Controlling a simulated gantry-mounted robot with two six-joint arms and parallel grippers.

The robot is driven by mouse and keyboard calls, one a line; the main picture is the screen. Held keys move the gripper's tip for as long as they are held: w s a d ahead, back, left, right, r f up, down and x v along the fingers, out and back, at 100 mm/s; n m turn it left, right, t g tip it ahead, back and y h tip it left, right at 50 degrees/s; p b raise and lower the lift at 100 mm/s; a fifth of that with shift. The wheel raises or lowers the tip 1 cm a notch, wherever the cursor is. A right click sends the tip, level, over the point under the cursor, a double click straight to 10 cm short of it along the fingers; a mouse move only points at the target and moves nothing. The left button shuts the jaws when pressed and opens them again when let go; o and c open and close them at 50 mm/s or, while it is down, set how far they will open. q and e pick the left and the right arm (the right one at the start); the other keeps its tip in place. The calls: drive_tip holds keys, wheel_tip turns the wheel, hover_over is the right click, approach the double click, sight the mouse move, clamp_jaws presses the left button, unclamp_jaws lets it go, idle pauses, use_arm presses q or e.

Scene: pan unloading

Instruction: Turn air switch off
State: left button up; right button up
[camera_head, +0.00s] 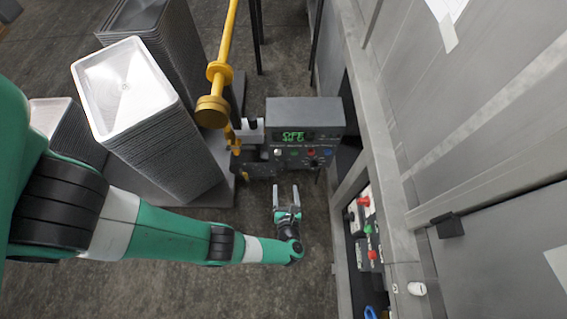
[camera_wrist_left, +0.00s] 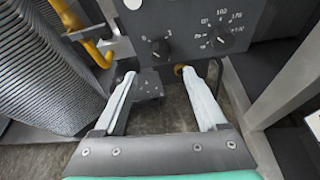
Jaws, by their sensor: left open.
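A dark grey control box (camera_head: 305,112) stands right of centre in the head view, with a green display (camera_head: 294,135) that seems to read OFF. Small coloured buttons and a knob sit on its front. The wrist view shows a lower panel (camera_wrist_left: 190,15) with a small black knob (camera_wrist_left: 160,49) and a larger dial (camera_wrist_left: 222,37) with number marks. I cannot tell which control is the air switch. My left gripper (camera_head: 286,187) is open and empty, just in front of and below the box. In the wrist view its fingertips (camera_wrist_left: 157,74) point toward the panel's lower edge, apart from the knobs.
Tall stacks of grey trays (camera_head: 165,135) stand at the left. A yellow pipe (camera_head: 226,45) runs beside the box. A grey metal cabinet frame (camera_head: 390,150) is at the right, with another set of coloured buttons (camera_head: 366,230) inside. The dark floor in front is clear.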

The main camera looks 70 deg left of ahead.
sight(283, 169)
use_arm(q)
drive_tip(key=b+x, duration=0.4)
drive_tip(key=x, duration=0.6)
drive_tip(key=shift+f, duration=0.2)
drive_tip(key=shift+w+a, duration=0.15)
drive_tip(key=shift+a, duration=0.45)
drive_tip(key=shift+d, duration=0.1)
